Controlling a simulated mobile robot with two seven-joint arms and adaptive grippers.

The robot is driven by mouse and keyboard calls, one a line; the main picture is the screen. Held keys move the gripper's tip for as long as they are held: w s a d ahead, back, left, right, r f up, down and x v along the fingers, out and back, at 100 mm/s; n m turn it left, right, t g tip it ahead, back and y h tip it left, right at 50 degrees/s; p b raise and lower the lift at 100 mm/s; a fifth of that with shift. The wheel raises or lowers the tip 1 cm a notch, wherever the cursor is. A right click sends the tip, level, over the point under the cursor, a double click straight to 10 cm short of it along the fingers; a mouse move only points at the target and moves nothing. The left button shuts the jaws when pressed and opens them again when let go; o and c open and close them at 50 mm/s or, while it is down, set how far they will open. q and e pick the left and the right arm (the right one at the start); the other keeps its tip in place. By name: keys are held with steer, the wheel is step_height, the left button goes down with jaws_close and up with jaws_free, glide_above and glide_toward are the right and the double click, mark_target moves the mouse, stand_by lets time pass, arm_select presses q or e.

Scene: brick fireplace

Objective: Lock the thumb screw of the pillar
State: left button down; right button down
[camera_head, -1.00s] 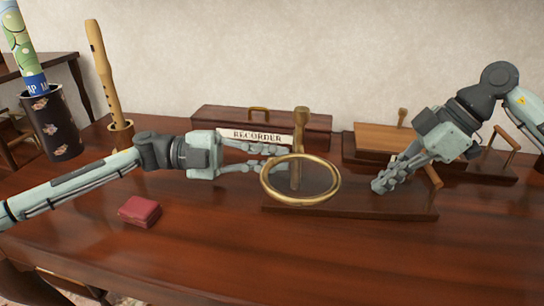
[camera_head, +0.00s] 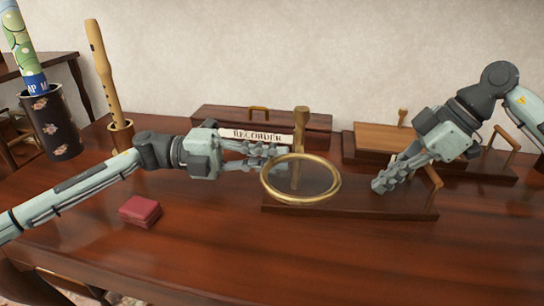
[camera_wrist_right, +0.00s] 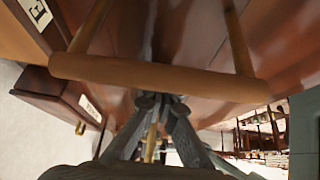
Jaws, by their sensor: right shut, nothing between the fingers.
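The wooden pillar (camera_head: 301,125) stands upright on a dark board (camera_head: 350,207) in the head view. I cannot make out a thumb screw. My left gripper (camera_head: 280,157) reaches from the left, with its fingertips close beside the pillar. The ring's edge and the fingers overlap there, so I cannot tell what they touch. My right gripper (camera_head: 379,186) is shut and empty at the board's right part. In the right wrist view its fingers (camera_wrist_right: 160,101) lie near a wooden bar (camera_wrist_right: 155,75).
A recorder-labelled case (camera_head: 213,118) and another wooden box (camera_head: 385,138) stand behind. A red box (camera_head: 139,211) lies at front left. A recorder (camera_head: 103,70) and a dark cup (camera_head: 52,135) stand at left. The table front is clear.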

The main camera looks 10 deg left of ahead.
arm_select(q)
steer(key=shift+r, duration=0.2)
arm_select(e)
steer(key=shift+s+d+f, duration=0.1)
steer(key=shift+f, duration=0.3)
arm_select(q)
steer(key=c, duration=1.6)
jaws_free()
steer(key=shift+f, duration=0.1)
steer(key=a, duration=0.4)
steer(key=s+a, duration=0.1)
steer(key=a, duration=0.7)
steer(key=shift+s, duration=0.2)
